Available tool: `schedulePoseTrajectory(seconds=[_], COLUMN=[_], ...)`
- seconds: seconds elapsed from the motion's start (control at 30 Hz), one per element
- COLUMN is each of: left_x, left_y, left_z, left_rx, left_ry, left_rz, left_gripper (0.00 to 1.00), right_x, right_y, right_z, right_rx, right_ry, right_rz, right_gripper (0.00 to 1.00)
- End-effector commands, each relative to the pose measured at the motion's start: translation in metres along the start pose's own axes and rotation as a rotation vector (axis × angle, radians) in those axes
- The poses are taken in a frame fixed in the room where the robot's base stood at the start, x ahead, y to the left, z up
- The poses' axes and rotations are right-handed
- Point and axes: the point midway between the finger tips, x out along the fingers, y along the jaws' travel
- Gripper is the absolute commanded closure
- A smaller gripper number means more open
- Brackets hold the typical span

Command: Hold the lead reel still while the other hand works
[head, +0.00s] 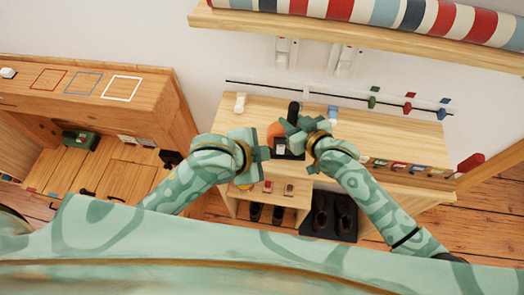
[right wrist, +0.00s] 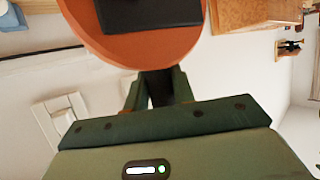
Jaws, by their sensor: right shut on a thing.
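The lead reel is an orange disc with a black block at its centre; it fills the top of the right wrist view (right wrist: 105,48). In the head view a piece of its orange (head: 274,132) shows between my two grippers, above the wooden bench. My right gripper (head: 291,129) is shut on the reel; its fingers also show in the right wrist view (right wrist: 158,88), with something dark between them. My left gripper (head: 264,153) is just left of the reel. Its fingertips are unclear, and I cannot tell whether it touches the reel.
The wooden bench (head: 392,125) carries a white piece (head: 240,102) and a blue one (head: 333,112). Dark shoes (head: 320,215) stand below. A rail with coloured clips (head: 410,100) runs behind. A wooden desk (head: 150,92) stands left. A shelf with a striped roll (head: 420,20) hangs above.

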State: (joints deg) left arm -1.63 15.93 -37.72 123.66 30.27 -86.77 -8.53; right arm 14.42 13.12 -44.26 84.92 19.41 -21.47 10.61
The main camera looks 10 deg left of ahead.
Motion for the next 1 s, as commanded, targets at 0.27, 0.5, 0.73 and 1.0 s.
schedulePoseTrajectory(seconds=[0.27,0.5,0.73,1.0], left_x=[-0.001,-0.001,-0.001,-0.001], left_y=[0.000,0.000,0.000,0.000], left_z=[0.000,0.000,0.000,0.000], left_rx=[0.000,0.000,0.000,0.000], left_ry=[0.000,0.000,0.000,0.000], left_rz=[0.000,0.000,0.000,0.000], left_gripper=[1.00,1.00,1.00,1.00], right_x=[0.000,0.000,0.000,-0.037], right_y=[0.000,0.000,0.000,0.000], right_z=[0.000,0.000,0.000,0.001], right_rx=[0.000,0.000,0.000,-0.001], right_ry=[0.000,0.001,0.001,0.000], right_rz=[0.000,0.000,0.000,-0.001], right_gripper=[1.00,0.50,0.50,0.50])
